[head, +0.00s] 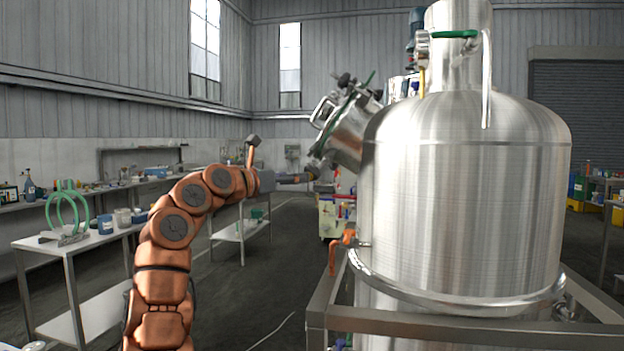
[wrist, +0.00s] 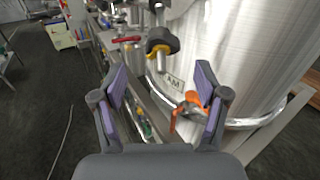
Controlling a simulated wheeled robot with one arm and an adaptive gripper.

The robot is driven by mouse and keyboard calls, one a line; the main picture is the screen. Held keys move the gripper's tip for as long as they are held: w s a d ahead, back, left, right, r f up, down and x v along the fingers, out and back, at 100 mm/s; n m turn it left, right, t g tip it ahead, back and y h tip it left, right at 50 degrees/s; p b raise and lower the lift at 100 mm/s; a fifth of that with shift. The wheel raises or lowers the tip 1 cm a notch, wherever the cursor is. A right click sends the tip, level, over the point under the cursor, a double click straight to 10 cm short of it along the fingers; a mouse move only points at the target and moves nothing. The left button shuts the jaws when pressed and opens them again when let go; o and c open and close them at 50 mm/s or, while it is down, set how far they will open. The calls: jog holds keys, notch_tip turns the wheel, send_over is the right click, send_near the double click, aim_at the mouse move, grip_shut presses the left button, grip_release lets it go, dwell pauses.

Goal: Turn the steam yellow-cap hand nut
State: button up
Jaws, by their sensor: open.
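A dark knob with a yellow part, which looks like the yellow-cap hand nut (wrist: 162,40), shows in the wrist view at the top centre, in front of the steel tank (wrist: 215,45). A tag on the tank below it reads "AM", with any other letters not visible. My gripper (wrist: 161,80) is open and empty, its purple-padded fingers spread either side of the view. The nut is beyond the fingertips, apart from them, roughly in line with the gap. In the head view my gripper (head: 302,178) is left of the tank, beside a small dark knob (head: 314,172); its colour is unclear there.
An orange-handled valve (head: 342,248) sits low on the tank's left side, and it shows behind the right finger in the wrist view (wrist: 192,101). A red handle (wrist: 126,40) is left of the nut. A metal frame (head: 420,318) surrounds the tank. Floor at left is open.

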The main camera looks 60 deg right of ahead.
aim_at(312, 182)
jog(key=shift+s+d+p, duration=0.25)
jog(key=shift+d+p, duration=0.1)
jog(key=shift+d, duration=0.9)
jog(key=shift+s+d+p, duration=0.2)
jog(key=shift+d+p, duration=0.1)
jog(key=shift+d, duration=0.95)
jog(key=shift+s+d+p, duration=0.25)
jog(key=shift+d+p, duration=0.1)
jog(key=shift+d, duration=0.9)
jog(key=shift+c, duration=0.3)
jog(key=c, duration=1.1)
jog(key=shift+s+g, duration=0.1)
jog(key=shift+g, duration=0.2)
jog(key=shift+r+n+g+p, duration=0.2)
jog(key=shift+n+g+p, duration=0.25)
jog(key=shift+g, duration=0.35)
jog(key=shift+n+g+y+p, duration=0.3)
jog(key=shift+n+g+p, duration=0.15)
jog(key=shift+g+p, duration=0.3)
jog(key=shift+a, duration=0.1)
